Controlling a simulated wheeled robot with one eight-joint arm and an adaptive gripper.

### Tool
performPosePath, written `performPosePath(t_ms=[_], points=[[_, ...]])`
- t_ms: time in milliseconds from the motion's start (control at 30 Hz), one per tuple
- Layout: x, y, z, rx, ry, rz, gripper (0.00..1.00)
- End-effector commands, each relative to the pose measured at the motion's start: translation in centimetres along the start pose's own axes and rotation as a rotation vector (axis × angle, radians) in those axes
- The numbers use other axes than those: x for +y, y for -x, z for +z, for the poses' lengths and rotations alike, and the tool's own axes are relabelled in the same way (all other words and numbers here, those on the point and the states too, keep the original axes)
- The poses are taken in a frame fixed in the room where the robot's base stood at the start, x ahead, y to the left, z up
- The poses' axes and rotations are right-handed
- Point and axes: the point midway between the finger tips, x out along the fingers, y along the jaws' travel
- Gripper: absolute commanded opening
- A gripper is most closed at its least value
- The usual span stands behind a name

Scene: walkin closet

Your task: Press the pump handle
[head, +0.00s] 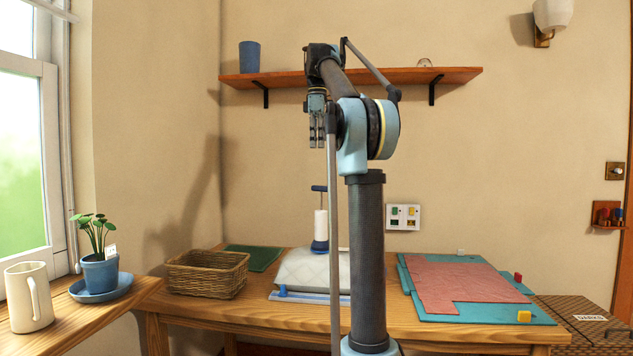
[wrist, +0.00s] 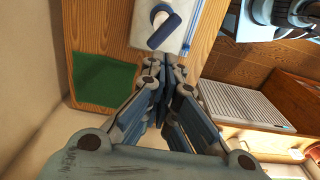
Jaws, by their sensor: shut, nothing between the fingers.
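The pump stands upright on the table, with a blue T-shaped handle (head: 319,188), a white shaft or barrel (head: 320,224) and a blue base (head: 319,246). It rests on a pale quilted bag (head: 299,267), partly hidden by my arm. In the wrist view the handle (wrist: 165,30) shows from above as a blue bar, beyond the fingertips. My gripper (head: 316,146) points down in the air above the handle, clear of it. In the wrist view its fingers (wrist: 164,78) are together and hold nothing.
A wicker basket (head: 207,274) and a green mat (head: 252,258) lie left of the pump. A pink cloth on a teal mat (head: 412,274) lies right. A shelf (head: 440,76) runs behind my arm. A potted plant (head: 99,268) and mug (head: 28,297) stand at left.

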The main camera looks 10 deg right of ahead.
Motion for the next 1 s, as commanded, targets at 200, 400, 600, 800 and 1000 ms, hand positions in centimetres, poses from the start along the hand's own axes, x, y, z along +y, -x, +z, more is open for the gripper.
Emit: performPosePath(t_ms=[200, 400, 600, 800, 1000], points=[[0.0, -3.0, 0.0, 0.000, 0.000, 0.000, 0.00], [-0.1, -5.9, 0.0, 0.000, 0.000, 0.000, 0.00], [-0.1, -9.0, 0.0, 0.000, 0.000, 0.000, 0.00], [-0.1, -11.4, 0.0, 0.000, 0.000, 0.000, 0.00], [-0.1, -12.5, 0.0, 0.000, 0.000, 0.000, 0.00]])
